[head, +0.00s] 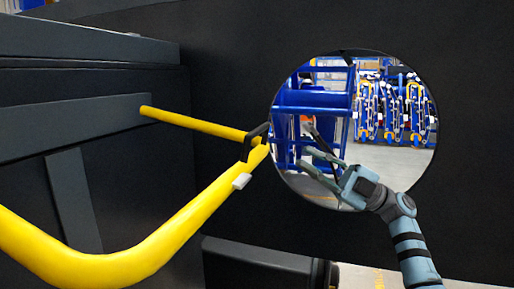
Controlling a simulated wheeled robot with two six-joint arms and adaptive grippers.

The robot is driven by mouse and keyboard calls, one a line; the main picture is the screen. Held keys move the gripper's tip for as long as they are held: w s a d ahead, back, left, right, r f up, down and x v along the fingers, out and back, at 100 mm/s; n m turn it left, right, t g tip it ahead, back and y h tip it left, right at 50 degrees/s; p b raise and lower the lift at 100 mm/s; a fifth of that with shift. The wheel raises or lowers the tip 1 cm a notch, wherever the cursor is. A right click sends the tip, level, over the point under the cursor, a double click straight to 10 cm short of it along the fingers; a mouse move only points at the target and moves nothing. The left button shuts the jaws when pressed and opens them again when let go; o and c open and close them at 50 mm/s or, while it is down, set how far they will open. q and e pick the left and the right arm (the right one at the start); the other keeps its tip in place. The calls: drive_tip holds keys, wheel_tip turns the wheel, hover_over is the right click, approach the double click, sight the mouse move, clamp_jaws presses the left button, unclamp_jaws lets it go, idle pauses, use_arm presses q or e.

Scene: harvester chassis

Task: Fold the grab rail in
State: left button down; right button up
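The yellow grab rail (170,240) runs from the lower left edge, bends, and rises toward the middle. A thinner yellow bar (195,122) comes from the dark panel and meets it near a black bracket (254,138). A small pale block (241,181) sits at the rail's lower side. My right gripper (303,146) comes in from the lower right, with its fingers spread and pointing left. It appears empty, right of the rail's end and apart from it in the picture; the depth gap is unclear. My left gripper is not in view.
A round mirror or opening (385,165) behind my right gripper shows blue racks and machines; I cannot tell which it is. Dark chassis panels (90,50) fill the left and back. A dark box-like part (258,265) lies below the rail. Floor shows at lower right.

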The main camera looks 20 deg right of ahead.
drive_tip(key=s+r+n+g+h, duration=0.2)
drive_tip(key=s+r+n+g, duration=0.3)
drive_tip(key=s+r, duration=0.25)
drive_tip(key=n+h, duration=0.2)
drive_tip(key=h, duration=0.1)
approach(262, 128)
drive_tip(key=shift+g, duration=0.3)
drive_tip(key=a, duration=0.1)
drive_tip(key=w+a, duration=0.1)
drive_tip(key=a, duration=0.3)
drive_tip(key=shift+w+a+f, duration=0.15)
drive_tip(key=shift+w+f, duration=0.1)
drive_tip(key=shift+w, duration=0.1)
drive_tip(key=a, duration=0.5)
drive_tip(key=shift+r+p, duration=0.1)
drive_tip(key=shift+p, duration=0.3)
drive_tip(key=shift+w, duration=0.15)
clamp_jaws()
